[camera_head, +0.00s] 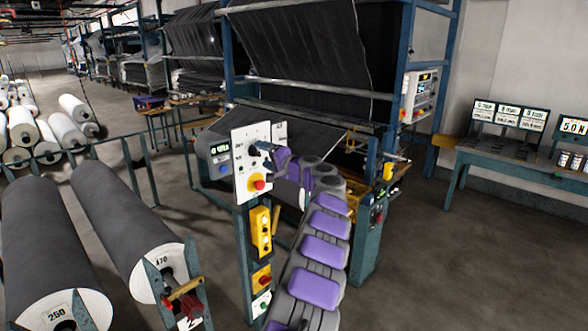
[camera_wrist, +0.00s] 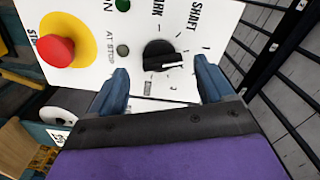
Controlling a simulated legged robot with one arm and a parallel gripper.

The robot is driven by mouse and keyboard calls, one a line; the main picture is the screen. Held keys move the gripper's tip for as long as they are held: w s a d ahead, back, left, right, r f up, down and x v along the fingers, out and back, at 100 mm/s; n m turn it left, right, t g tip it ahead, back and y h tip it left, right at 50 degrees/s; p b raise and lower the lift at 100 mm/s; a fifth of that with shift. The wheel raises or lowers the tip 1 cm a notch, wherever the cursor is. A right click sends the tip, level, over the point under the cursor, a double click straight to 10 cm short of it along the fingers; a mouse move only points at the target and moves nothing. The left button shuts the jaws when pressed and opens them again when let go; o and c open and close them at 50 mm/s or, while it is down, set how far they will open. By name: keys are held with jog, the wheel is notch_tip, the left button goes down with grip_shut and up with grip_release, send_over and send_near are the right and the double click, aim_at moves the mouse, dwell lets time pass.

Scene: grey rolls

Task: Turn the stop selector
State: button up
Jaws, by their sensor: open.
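The stop selector looks to be the black rotary knob (camera_wrist: 160,56) on a white control panel (camera_wrist: 104,73), with a pale pointer line and tick marks around it. In the wrist view my gripper (camera_wrist: 162,82) is open. Its two blue fingers stand on either side below the knob, with nothing between them; I cannot tell whether they touch the panel. In the head view my gripper (camera_head: 266,150) is at the right half of the upright white panel (camera_head: 241,155), and the knob is not clearly seen there.
A red button on a yellow disc (camera_wrist: 57,50) is on the same panel, beside the knob. A yellow control box (camera_head: 261,231) is on the post below. Grey rolls (camera_head: 128,225) lie at the left. A blue loom frame stands behind.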

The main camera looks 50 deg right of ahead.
jog(key=s, duration=1.4)
jog(key=shift+d+b, duration=0.3)
jog(key=shift+b, duration=0.15)
jog(key=shift+f, duration=0.1)
